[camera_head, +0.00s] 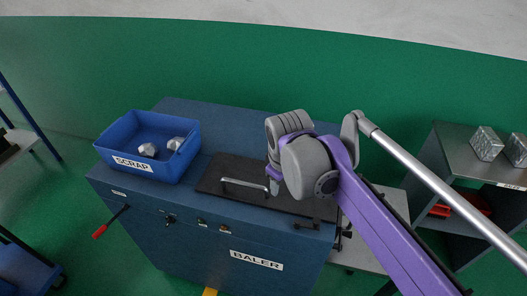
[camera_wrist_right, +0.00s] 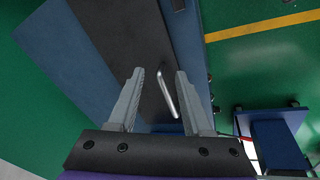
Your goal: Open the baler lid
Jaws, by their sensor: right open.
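The blue baler (camera_head: 205,228) stands in the middle of the head view with a flat black lid (camera_head: 215,168) on its top. The lid lies shut. A silver bar handle (camera_head: 243,186) runs along the lid near its front edge. My right gripper (camera_head: 273,187) is low over the lid at the handle's right end. In the right wrist view the open fingers (camera_wrist_right: 160,74) point at the lid, and the handle (camera_wrist_right: 168,94) appears between them, nearer the right finger. I cannot tell whether they touch it. My arm hides the lid's right part. My left gripper is not in view.
A blue SCRAP bin (camera_head: 117,145) with silver lumps sits on the baler top, left of the lid. A red-tipped lever (camera_head: 100,231) sticks out at the front left. A grey shelf (camera_head: 455,160) with metal cubes stands at the right.

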